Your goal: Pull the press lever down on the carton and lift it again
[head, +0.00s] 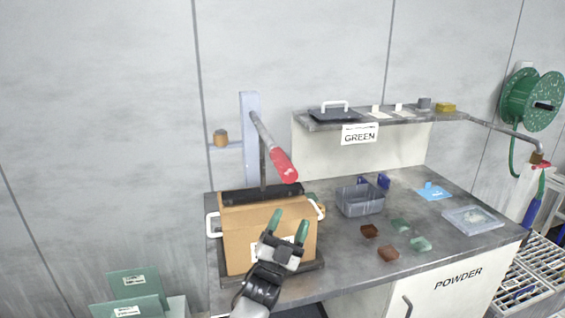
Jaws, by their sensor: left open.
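The press lever has a red grip (284,166) at the end of a grey arm that slopes down to the right from a pale blue column (250,130). A black press plate (262,193) hangs on a rod below the lever, at the top of the carton. The brown carton (238,236) sits on a dark base at the left of the bench. My left gripper (288,226) is open and empty, its green-tipped fingers pointing up in front of the carton, below the red grip and apart from it. It hides part of the carton's front and label. My right gripper is not in view.
White handles (213,224) stand at the carton's sides. A grey bin (360,200), several green and brown pieces and a clear tray (473,219) lie on the bench (340,245). A shelf (390,121) runs behind. Green boxes (133,285) stand at lower left.

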